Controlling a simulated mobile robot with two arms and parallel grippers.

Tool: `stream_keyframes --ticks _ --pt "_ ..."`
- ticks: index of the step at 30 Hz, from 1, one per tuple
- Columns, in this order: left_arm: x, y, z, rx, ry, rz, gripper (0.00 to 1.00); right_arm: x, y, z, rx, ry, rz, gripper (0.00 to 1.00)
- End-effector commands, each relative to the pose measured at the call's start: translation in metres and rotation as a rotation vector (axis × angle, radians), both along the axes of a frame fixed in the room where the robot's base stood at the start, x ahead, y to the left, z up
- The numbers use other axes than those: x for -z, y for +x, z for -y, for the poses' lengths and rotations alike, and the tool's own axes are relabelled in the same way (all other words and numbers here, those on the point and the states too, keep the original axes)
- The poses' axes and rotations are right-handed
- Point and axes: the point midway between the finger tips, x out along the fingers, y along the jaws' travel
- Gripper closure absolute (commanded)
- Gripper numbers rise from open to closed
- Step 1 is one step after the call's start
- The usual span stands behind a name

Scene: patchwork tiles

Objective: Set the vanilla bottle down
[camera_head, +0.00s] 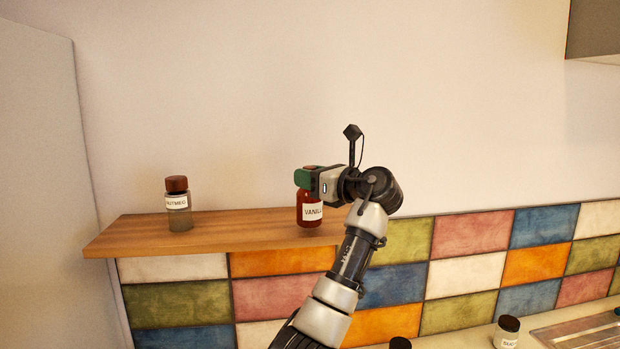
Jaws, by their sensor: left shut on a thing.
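The vanilla bottle (304,221) is red-brown with a white label reading "VANIL", the rest of the word cut off from view. It is upright at the right end of the wooden shelf (240,228). My left gripper (309,174) has green fingertips and is shut on the bottle at its top, reaching in from the right. The fingers hide most of the cap. I cannot tell whether the bottle's base touches the shelf or hangs just above or in front of it. My right gripper is not in view.
A nutmeg jar (179,220) with a brown lid stands on the shelf's left part. Bare shelf lies between it and the bottle.

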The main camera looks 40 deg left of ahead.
Motion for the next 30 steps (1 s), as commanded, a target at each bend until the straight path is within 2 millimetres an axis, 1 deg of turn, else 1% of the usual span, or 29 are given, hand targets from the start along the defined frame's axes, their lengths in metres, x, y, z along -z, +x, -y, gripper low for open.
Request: stream_keyframes --ticks 1,3,6,14,15,20,29,30 --pt "0.003 0.0 0.0 0.0 0.001 -0.003 1.0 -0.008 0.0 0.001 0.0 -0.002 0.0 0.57" --pt "0.01 0.0 0.0 -0.001 0.001 -0.001 1.0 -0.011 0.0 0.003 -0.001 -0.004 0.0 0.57" --pt "0.014 0.0 0.0 -0.001 0.001 0.001 1.0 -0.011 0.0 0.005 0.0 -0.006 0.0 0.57" --pt "0.016 0.0 0.0 -0.001 0.001 0.001 1.0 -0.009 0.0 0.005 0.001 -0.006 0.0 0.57" --pt "0.017 0.0 0.0 -0.001 0.0 0.0 0.65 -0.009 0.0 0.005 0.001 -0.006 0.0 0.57" --pt "0.017 0.0 0.0 -0.001 0.0 0.001 0.41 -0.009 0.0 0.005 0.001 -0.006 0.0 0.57" --pt "0.015 0.0 0.0 -0.001 0.0 0.002 0.41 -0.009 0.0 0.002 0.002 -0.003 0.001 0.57" --pt "0.017 0.0 0.003 0.0 0.0 0.001 0.41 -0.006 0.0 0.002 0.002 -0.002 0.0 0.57"
